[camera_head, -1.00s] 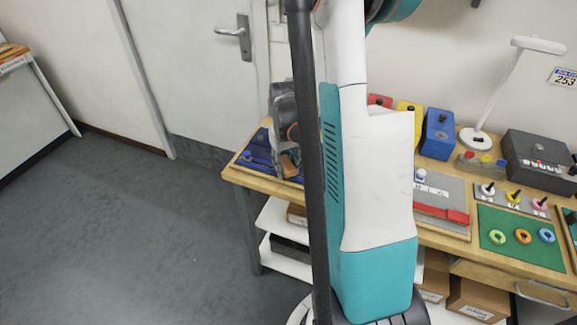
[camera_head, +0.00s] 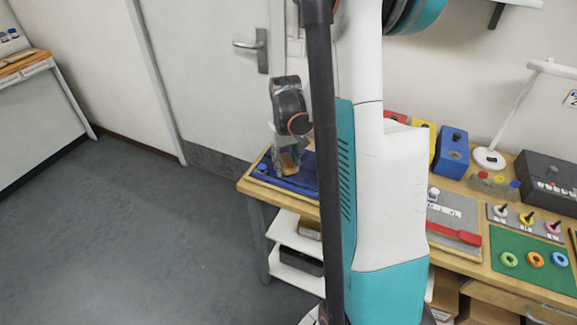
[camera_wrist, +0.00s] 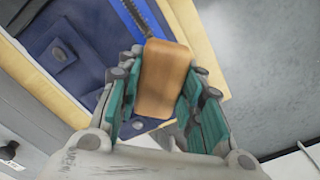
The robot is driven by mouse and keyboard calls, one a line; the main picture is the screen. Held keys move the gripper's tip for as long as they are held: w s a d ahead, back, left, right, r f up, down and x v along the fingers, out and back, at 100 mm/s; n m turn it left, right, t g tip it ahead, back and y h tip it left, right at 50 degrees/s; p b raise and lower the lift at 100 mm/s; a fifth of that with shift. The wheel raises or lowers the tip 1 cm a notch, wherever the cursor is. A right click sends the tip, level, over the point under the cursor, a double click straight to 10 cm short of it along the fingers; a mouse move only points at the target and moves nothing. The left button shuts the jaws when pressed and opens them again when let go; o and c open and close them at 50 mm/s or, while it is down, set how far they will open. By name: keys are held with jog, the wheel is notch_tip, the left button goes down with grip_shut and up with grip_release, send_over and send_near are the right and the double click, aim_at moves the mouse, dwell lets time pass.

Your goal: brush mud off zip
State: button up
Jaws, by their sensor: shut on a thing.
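My gripper (camera_wrist: 165,100) is shut on a brush with a tan wooden block (camera_wrist: 165,78), held between its teal-padded fingers. In the head view my gripper (camera_head: 288,158) and the brush are over the left end of the bench. A dark blue garment (camera_wrist: 60,45) with a pocket flap lies below; it also shows in the head view (camera_head: 305,180). A dark, rough strip, seemingly the zip (camera_wrist: 137,20), runs along the garment beside a bright blue edge and passes behind the block. I cannot tell mud on it, or whether the bristles touch it; the block hides that.
The wooden bench (camera_head: 252,187) has its left edge close to my gripper. Red, yellow and blue boxes (camera_head: 452,155), a lamp (camera_head: 490,158), a grey panel with a red bar (camera_head: 455,235) and a green mat (camera_head: 500,275) stand to the right. A door (camera_head: 215,90) is behind; floor is clear left.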

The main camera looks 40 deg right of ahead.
aim_at(286, 161)
jog(key=shift+r+p, duration=0.8)
jog(key=shift+r, duration=0.8)
